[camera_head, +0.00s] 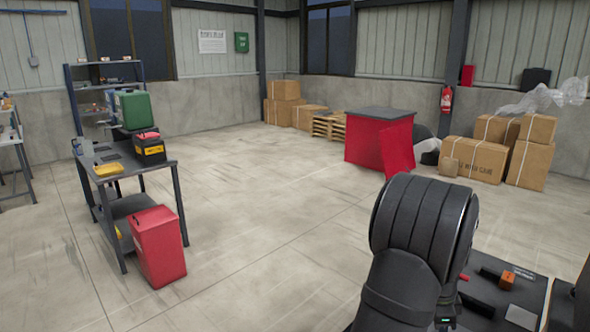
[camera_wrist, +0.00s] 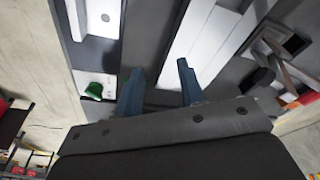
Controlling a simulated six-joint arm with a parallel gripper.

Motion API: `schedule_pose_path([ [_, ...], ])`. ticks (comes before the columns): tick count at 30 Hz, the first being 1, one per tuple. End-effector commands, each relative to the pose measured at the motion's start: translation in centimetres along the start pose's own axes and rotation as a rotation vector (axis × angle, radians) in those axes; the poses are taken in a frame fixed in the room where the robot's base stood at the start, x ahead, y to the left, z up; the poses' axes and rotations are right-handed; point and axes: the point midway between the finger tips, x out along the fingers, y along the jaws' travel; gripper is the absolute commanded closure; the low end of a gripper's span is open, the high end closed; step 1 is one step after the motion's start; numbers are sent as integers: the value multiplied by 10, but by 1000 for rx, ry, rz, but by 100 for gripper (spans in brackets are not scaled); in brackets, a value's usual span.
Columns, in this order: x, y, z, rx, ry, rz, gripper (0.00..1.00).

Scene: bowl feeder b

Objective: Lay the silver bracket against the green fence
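My gripper (camera_wrist: 160,85) shows in the wrist view with its two blue-grey fingers apart. Between the fingertips is only dark grey surface, so it is open and empty. A long pale silver-white bar (camera_wrist: 208,38) lies just beyond the right finger; I cannot tell if it is the silver bracket. A small green piece (camera_wrist: 93,90) sits on a white patch left of the left finger; I cannot tell if it belongs to the green fence. In the head view my arm covers part of the bench, and neither bracket nor fence can be made out.
A second pale plate (camera_wrist: 104,18) lies at the upper left of the wrist view. A grey metal fixture (camera_wrist: 290,65) stands at the right. In the head view an orange block (camera_head: 507,280) and dark parts (camera_head: 476,304) sit on the grey bench at lower right.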

Motion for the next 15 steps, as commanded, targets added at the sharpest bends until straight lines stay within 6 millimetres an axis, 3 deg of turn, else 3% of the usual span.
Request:
schedule_pose_path([
  [8,0,0,-1,-5,0,-1,64],
  [11,0,4,-3,11,-5,1,82],
  [13,-2,19,-8,63,-24,8,96],
  [15,-5,44,-15,158,-57,17,100],
])
